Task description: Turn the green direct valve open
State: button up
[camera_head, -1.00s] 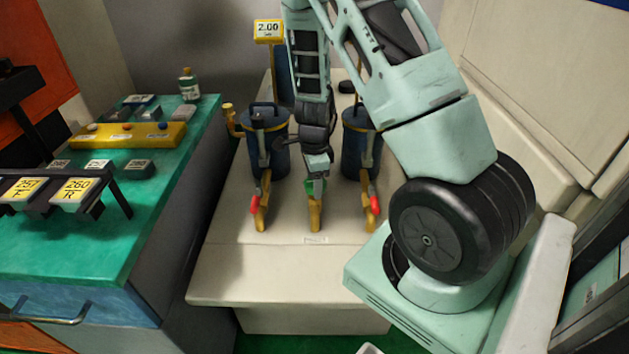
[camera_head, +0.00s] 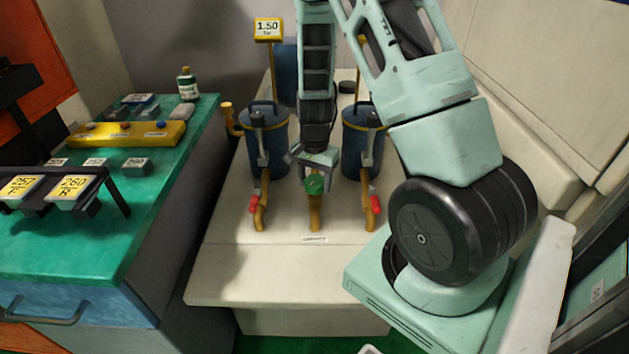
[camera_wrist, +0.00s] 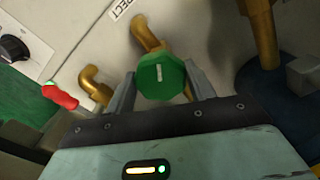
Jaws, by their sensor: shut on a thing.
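The green direct valve (camera_head: 314,184) is a round knob with a pale line on its face, on a yellow pipe in the middle of the white bench. My gripper (camera_head: 314,178) reaches it from above and behind. In the wrist view the green valve (camera_wrist: 161,76) sits between my gripper's two grey fingers (camera_wrist: 161,90), which are shut on it. The pale line on its face runs roughly up and down in that view. A label ending in "RECT" (camera_wrist: 118,8) lies beyond it. The yellow display (camera_head: 268,27) reads 1.50.
Blue canisters (camera_head: 266,150) (camera_head: 361,150) stand left and right of my arm. Yellow pipes with red-handled valves (camera_head: 254,204) (camera_head: 375,204) flank the green one. A green-topped bench (camera_head: 150,215) is at left. The white bench's front (camera_head: 290,270) is clear.

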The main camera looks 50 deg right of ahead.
aim_at(316, 181)
jog(key=n, duration=1.2)
jog(key=shift+s+n+p, duration=0.1)
jog(key=shift+n+p, duration=0.2)
dwell(0.4)
jog(key=o, duration=1)
jog(key=shift+d, duration=0.1)
notch_tip(316, 181, up, 18)
jog(key=shift+f, duration=0.25)
